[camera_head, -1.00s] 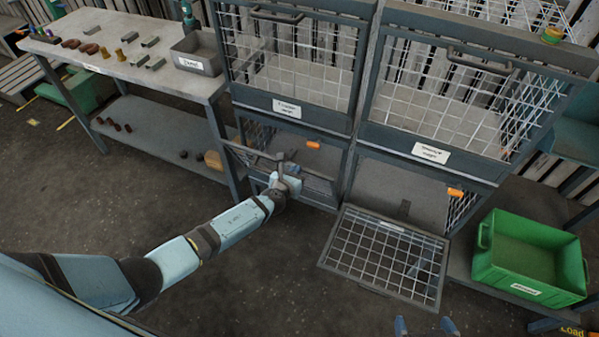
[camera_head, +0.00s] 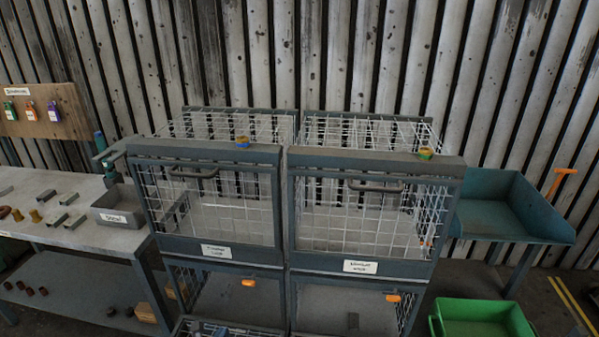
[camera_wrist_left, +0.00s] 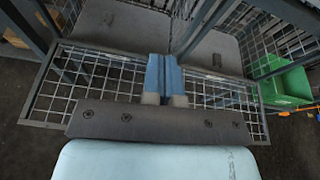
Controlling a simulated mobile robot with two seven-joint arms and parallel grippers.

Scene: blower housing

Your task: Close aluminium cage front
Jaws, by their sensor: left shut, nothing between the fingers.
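The cage stack has two columns; the right label (camera_head: 361,267) seems to read aluminium, though the text is small. The upper right mesh front (camera_head: 350,217) stands upright. The lower right bay (camera_head: 340,302) is open; its mesh front is below the head view. In the left wrist view two mesh fronts lie lowered, one left (camera_wrist_left: 85,88) and one right (camera_wrist_left: 228,96). My left gripper (camera_wrist_left: 165,62) is shut and empty, its blue fingers together over the inner edges of these fronts. In the head view only a bit of it (camera_head: 218,330) shows at the bottom edge. My right gripper is not in view.
Orange latches (camera_head: 393,298) sit at the lower bays. A green bin (camera_head: 482,318) stands at the right, below a teal tray table (camera_head: 505,215). A workbench (camera_head: 75,225) with small parts and a grey bin (camera_head: 120,206) is at the left.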

